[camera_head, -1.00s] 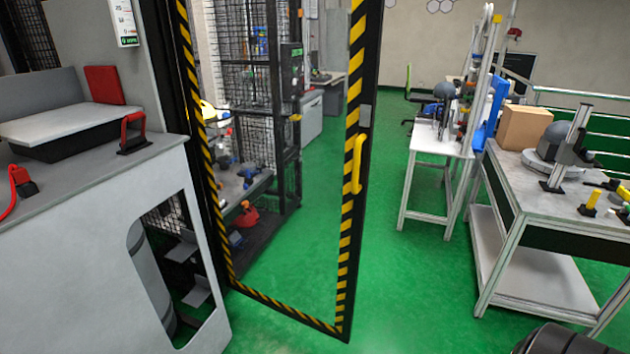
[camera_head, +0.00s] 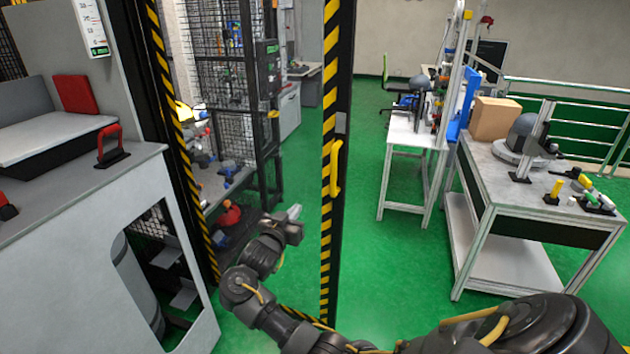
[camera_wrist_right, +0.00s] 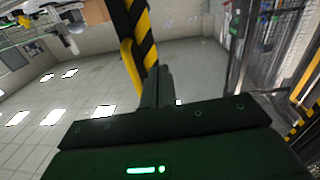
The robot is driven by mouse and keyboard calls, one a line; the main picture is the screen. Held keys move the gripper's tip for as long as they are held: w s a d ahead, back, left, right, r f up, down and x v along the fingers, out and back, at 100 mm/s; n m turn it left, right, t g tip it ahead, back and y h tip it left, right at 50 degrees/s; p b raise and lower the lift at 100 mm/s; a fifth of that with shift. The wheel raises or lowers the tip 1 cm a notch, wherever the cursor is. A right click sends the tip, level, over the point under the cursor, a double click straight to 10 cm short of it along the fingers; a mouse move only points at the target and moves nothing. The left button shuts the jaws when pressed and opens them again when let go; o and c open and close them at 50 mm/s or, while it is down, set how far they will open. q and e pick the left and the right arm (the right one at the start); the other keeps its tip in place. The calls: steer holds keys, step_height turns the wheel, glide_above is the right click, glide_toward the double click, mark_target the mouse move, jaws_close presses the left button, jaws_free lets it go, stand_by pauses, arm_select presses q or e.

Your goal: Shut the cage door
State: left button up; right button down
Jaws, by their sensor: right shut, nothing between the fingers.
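The cage door (camera_head: 331,225) stands open, a black frame with yellow-black stripes and a clear middle. Its yellow handle (camera_head: 336,168) is on the free edge. My right gripper (camera_head: 296,211) is shut and empty, left of that edge in the head view and lower than the handle. My right arm crosses in front of the door's bottom rail. In the right wrist view the closed fingers (camera_wrist_right: 158,84) point up toward the striped edge (camera_wrist_right: 141,32), with the yellow handle (camera_wrist_right: 131,68) just left of them. Contact with the door cannot be told. My left gripper is out of view.
A grey machine cabinet (camera_head: 70,260) with red handles stands at the left. Behind the door is a mesh cage (camera_head: 225,75) with shelves. A workbench (camera_head: 505,205) with a cardboard box (camera_head: 494,118) is at the right. Green floor (camera_head: 385,270) is clear between door and bench.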

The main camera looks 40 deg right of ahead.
steer(key=r, duration=0.1)
steer(key=p, duration=0.2)
glide_toward(319, 179)
steer(key=shift+m, duration=0.3)
steer(key=x, duration=0.5)
steer(key=shift+w+d, duration=0.15)
steer(key=shift+d, duration=0.05)
steer(key=shift+w+d, duration=0.35)
steer(key=shift+d, duration=0.25)
